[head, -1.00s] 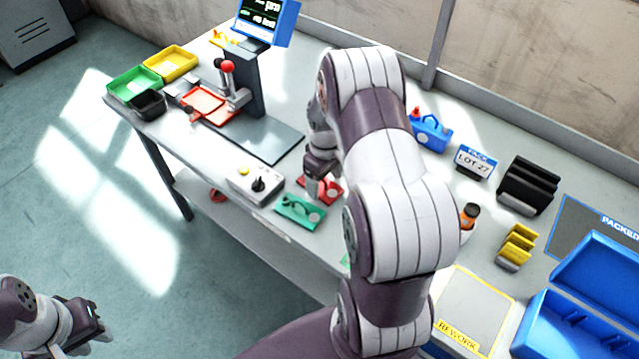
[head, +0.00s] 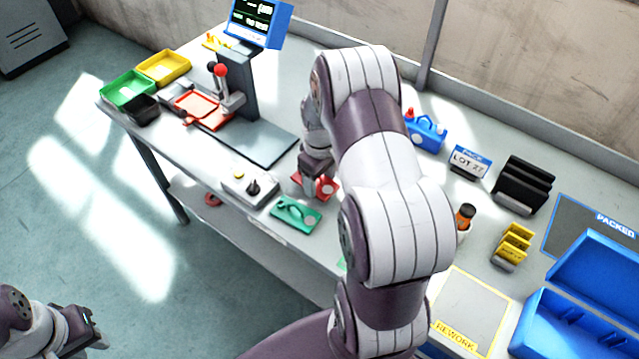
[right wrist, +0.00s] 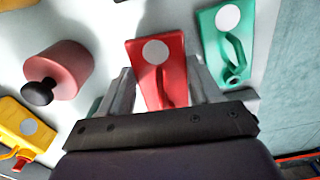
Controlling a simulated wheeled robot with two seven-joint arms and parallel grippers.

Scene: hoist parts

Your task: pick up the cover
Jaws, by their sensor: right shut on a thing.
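The cover, a flat red plate with a white disc, lies between the two fingers of my right gripper in the right wrist view (right wrist: 160,62). It also shows below that hand in the head view (head: 327,187). My right gripper (right wrist: 162,92) is shut on it, with one finger along each side. It also shows in the head view (head: 316,182). I cannot tell whether the cover is clear of the table. My left gripper (head: 92,330) is away from the table at the lower left; its fingers are not clear.
A green plate (head: 296,213) lies close beside the cover, and a control box (head: 249,187) stands to its left. In the wrist view a red cylinder with a black knob (right wrist: 60,72) and a yellow part (right wrist: 20,132) lie left of the cover. My right arm hides the table's middle.

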